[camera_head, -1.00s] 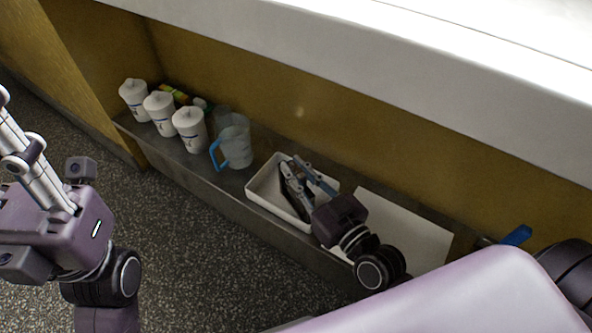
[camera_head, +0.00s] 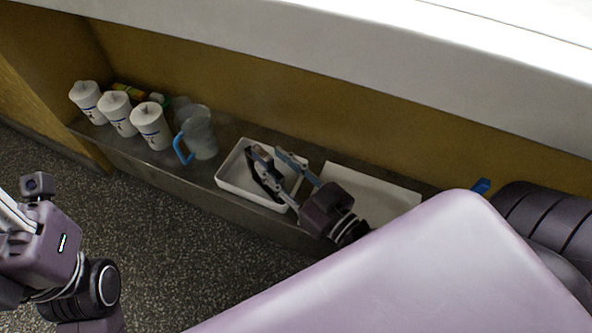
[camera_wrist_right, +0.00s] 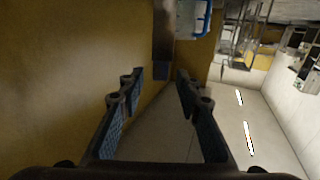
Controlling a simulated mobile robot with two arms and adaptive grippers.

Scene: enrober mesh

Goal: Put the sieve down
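I cannot make out the sieve in either view. My right gripper (camera_head: 268,157) is over the white tray (camera_head: 228,185) on the low shelf, its two fingers apart. In the right wrist view my right gripper (camera_wrist_right: 160,90) is also open, with nothing seen held between its pads. Dark shapes beside the fingers in the tray cannot be told apart from finger parts. My left gripper (camera_head: 10,215) is at the left edge of the head view, over the floor. Its fingers are mostly cut off by the frame, so its opening is hidden.
Several white lidded tubs, one of them here (camera_head: 153,128), and a clear jug with a blue handle (camera_head: 199,135) stand left of the tray. A white board (camera_head: 375,192) lies right of it. A blue handle end (camera_head: 481,187) shows farther right. A white counter (camera_head: 330,55) overhangs the shelf.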

